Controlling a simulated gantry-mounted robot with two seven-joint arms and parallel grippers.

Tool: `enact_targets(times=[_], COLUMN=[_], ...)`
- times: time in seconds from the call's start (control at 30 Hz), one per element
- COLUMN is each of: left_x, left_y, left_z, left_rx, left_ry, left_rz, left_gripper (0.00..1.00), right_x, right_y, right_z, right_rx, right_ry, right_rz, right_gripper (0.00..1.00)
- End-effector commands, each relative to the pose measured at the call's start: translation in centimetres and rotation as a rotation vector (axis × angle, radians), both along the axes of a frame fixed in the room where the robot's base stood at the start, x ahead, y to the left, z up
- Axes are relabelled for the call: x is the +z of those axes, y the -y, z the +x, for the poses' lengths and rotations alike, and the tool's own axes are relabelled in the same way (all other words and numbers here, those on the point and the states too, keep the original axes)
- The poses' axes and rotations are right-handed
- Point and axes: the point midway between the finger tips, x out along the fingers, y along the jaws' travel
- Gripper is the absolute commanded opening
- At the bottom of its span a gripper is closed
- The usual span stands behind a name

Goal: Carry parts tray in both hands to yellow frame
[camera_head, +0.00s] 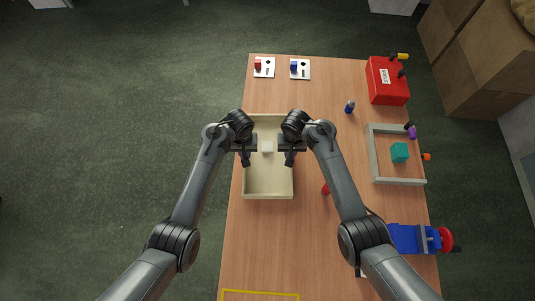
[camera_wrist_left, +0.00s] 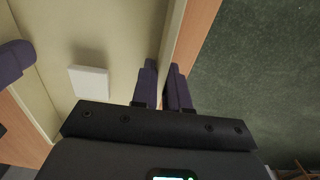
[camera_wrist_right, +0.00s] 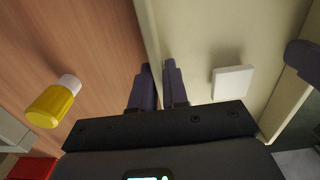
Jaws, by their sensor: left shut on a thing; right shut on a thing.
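The cream parts tray (camera_head: 268,189) lies lengthwise near the left edge of the table, with a small white block (camera_head: 267,147) inside. The tray also shows in the left wrist view (camera_wrist_left: 110,35) and the right wrist view (camera_wrist_right: 200,30). My left gripper (camera_head: 246,160) is shut on its left wall, and my right gripper (camera_head: 290,160) is shut on its right wall. In each wrist view the wall runs between the fingers. Whether the tray touches the table is unclear. The yellow frame (camera_head: 260,293) is at the bottom of the head view, partly cut off.
A red object (camera_head: 325,188) stands right of the tray. A yellow bottle (camera_wrist_right: 50,105) shows in the right wrist view. At right are a grey-rimmed tray (camera_head: 374,160) with a teal cube, a red box (camera_head: 386,82) and a blue device (camera_head: 408,238). Bare wood lies between tray and frame.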

Motion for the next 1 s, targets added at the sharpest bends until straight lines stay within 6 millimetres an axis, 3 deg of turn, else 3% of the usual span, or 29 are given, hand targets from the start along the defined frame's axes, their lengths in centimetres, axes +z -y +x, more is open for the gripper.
enact_targets(times=[0.27,0.7,1.0], left_x=[1.1,4.8,5.0], left_y=[0.0,0.0,0.0], left_z=[0.0,0.0,0.0], left_rx=[0.000,0.000,0.000], left_ry=[0.001,0.000,0.000], left_rz=[0.000,0.000,0.000], left_gripper=[0.00,0.00,0.00], right_x=[1.1,4.8,5.0], right_y=[0.0,0.0,0.0], right_z=[0.0,0.0,0.0], right_rx=[0.000,0.000,0.000], right_ry=[0.001,0.000,0.000], right_rz=[0.000,0.000,0.000], right_gripper=[0.00,0.00,0.00])
